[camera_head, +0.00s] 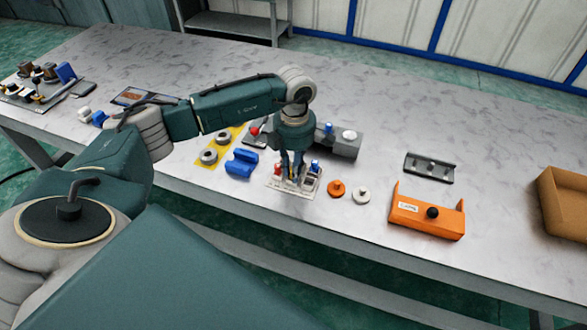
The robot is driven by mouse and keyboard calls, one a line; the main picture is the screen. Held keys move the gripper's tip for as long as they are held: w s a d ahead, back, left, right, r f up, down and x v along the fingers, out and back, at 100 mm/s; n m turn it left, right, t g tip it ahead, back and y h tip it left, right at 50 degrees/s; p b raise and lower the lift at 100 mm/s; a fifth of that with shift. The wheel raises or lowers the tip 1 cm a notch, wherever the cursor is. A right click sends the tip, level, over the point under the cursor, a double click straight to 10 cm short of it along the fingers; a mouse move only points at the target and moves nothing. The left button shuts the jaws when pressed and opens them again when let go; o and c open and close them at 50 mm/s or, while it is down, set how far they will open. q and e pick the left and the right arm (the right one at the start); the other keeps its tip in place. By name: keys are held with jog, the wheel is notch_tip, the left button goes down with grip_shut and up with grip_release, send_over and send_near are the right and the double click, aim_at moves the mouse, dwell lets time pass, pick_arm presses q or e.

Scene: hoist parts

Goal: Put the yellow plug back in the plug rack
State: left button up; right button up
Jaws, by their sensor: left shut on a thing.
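The plug rack (309,187) is a small pale rack near the front edge of the table, in the middle of the view. A red plug (278,169) stands at its left and a blue plug (315,165) at its right. My left gripper (291,172) points down over the middle of the rack, between these two plugs. It is shut on the yellow plug, of which only a little yellow shows between the fingers. The fingers hide most of the plug, and I cannot tell how deep it sits in the rack. My right gripper is out of view.
A blue block (241,163) lies left of the rack. Further right are an orange holder (427,217), a dark grey plate (429,168) and a brown box (563,200). A grey box (345,145) stands behind.

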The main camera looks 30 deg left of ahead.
pick_arm(q)
jog(key=shift+f, duration=0.1)
jog(key=o, duration=0.9)
jog(key=shift+r+p, duration=2.1)
jog(key=shift+r, duration=1.5)
